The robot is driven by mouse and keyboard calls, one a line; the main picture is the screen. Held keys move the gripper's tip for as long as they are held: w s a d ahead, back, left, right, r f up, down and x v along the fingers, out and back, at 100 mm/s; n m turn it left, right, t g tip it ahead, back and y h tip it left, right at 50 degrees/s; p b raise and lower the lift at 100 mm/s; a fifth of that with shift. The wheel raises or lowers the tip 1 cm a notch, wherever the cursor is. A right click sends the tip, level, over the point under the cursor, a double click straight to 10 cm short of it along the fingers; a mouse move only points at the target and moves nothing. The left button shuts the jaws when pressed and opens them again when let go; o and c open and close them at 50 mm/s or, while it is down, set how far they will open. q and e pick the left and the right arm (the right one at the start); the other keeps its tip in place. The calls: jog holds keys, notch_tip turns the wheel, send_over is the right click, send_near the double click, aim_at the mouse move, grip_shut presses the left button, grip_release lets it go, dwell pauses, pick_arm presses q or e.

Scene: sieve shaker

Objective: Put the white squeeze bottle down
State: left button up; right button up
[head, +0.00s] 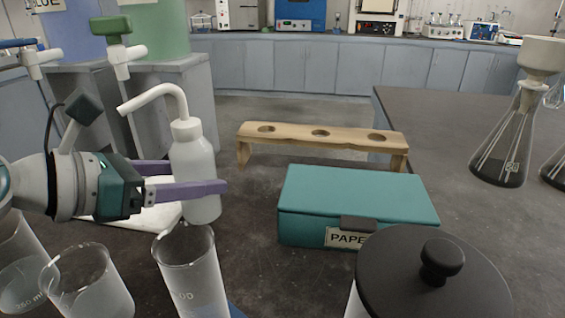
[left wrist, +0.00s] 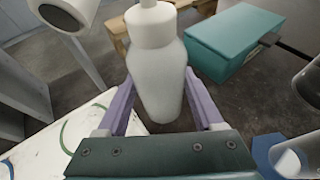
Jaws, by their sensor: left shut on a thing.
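The white squeeze bottle (head: 195,165) with its bent spout stands upright between the purple fingers of my left gripper (head: 205,185). In the left wrist view the bottle (left wrist: 157,80) fills the space between the fingers of my left gripper (left wrist: 160,112), which is shut on its body. The bottle is over or on the dark bench top behind a glass cylinder; I cannot tell whether its base touches the surface. A white sheet (head: 152,217) lies to its left. My right gripper is in neither view.
Glass beakers (head: 90,285) and a cylinder (head: 190,275) stand in front. A teal box (head: 350,200), a wooden rack (head: 300,135) and a black-lidded container (head: 400,275) are to the right. Spigots (head: 120,55) are close at the left. Bare bench lies between bottle and box.

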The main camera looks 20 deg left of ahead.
pick_arm(q)
jog(key=shift+f, duration=0.8)
jog(key=shift+f+b, duration=0.2)
jog(key=shift+b, duration=0.1)
jog(key=o, duration=0.7)
